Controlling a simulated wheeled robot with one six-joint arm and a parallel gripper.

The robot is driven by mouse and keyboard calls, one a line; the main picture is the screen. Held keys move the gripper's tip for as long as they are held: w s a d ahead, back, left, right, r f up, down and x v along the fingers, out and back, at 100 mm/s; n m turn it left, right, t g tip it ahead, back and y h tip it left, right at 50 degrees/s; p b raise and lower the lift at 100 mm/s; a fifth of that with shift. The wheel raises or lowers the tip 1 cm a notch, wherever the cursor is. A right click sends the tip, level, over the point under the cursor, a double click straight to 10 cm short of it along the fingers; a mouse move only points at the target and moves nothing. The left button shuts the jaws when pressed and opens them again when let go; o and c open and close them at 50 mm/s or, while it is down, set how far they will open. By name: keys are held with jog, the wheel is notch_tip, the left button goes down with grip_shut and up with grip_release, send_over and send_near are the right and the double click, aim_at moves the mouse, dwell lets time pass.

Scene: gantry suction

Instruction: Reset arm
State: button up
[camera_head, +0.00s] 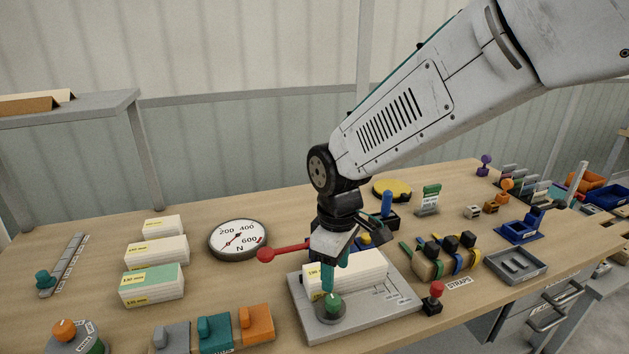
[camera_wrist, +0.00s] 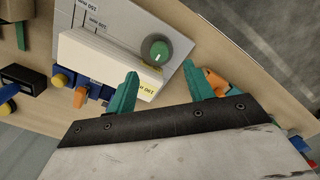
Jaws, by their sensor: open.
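My arm reaches in from the upper right in the head view, with my gripper (camera_head: 335,275) pointing down over the grey plate (camera_head: 395,305). The plate carries a white block with a yellow label (camera_head: 365,272) and a round green knob (camera_head: 332,306). In the wrist view my gripper's two teal fingers (camera_wrist: 160,82) are spread apart. The white block (camera_wrist: 95,62) lies by the left finger, with its labelled end partly in the gap. The green knob (camera_wrist: 157,50) shows just beyond the fingertips. My arm hides part of the plate; whether a finger touches the block I cannot tell.
A round dial (camera_head: 238,240) and a red lever (camera_head: 285,251) are left of my gripper. White blocks (camera_head: 155,252) stand farther left. A red-knobbed post (camera_head: 433,297) and strapped blocks (camera_head: 440,260) stand to the right.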

jog(key=s+d+r+m, duration=0.5)
jog(key=s+d+m, duration=0.1)
jog(key=s+d, duration=0.3)
jog(key=s+d+r+m+t, duration=0.1)
jog(key=s+d+r+m, duration=0.5)
jog(key=s+d, duration=0.4)
jog(key=shift+s+d+t, duration=0.2)
jog(key=shift+d+t, duration=0.1)
jog(key=shift+d, duration=0.55)
